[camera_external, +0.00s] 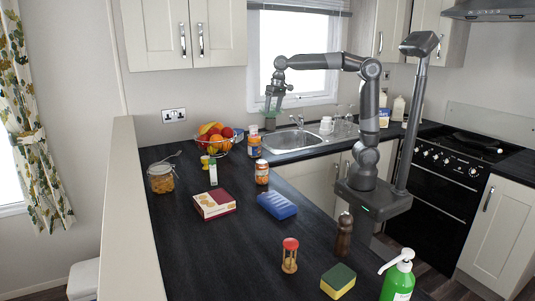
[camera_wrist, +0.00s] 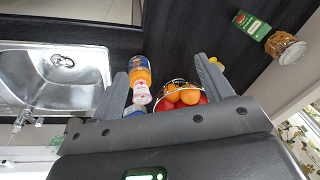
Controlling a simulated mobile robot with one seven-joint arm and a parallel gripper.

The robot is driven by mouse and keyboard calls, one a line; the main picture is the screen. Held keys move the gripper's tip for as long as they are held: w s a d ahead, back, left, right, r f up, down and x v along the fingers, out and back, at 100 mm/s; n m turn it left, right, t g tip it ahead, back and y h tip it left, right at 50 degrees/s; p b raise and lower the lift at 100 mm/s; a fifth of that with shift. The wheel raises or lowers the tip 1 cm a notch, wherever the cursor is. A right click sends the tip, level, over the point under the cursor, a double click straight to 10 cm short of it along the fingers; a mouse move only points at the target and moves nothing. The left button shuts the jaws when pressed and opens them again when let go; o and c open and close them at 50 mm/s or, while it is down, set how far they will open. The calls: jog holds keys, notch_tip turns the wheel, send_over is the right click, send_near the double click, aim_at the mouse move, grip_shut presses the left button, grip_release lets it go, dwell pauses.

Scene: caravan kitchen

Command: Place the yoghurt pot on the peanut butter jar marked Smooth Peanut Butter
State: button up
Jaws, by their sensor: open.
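A second orange jar (camera_external: 262,174) stands nearer on the dark worktop. The labels are too small to read. In the wrist view an orange-and-blue jar (camera_wrist: 139,72) lines up with a white-and-red item (camera_wrist: 141,97) between my fingers; I cannot tell whether they touch. My gripper (camera_external: 270,105) is open and empty, raised above the worktop beside the sink. Its spread fingers show in the wrist view (camera_wrist: 165,85).
A fruit bowl (camera_external: 214,146) stands close to the jars, with the sink (camera_external: 293,140) to their right. The worktop's near left is clear.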

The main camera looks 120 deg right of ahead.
jog(key=s+a+f+n+t, duration=0.1)
jog(key=s+a+n, duration=0.25)
jog(key=a, duration=0.35)
jog(key=s+a+f+n+t, duration=0.1)
jog(key=s+a+f+n, duration=0.2)
jog(key=a, duration=0.4)
jog(key=s+a+f+n+t, duration=0.1)
jog(key=s+a+f+n, duration=0.5)
jog(key=s+a, duration=0.3)
jog(key=shift+s+a+f+t+y, duration=0.25)
jog(key=shift+s+f+t+y, duration=0.15)
jog(key=shift+s+f, duration=0.4)
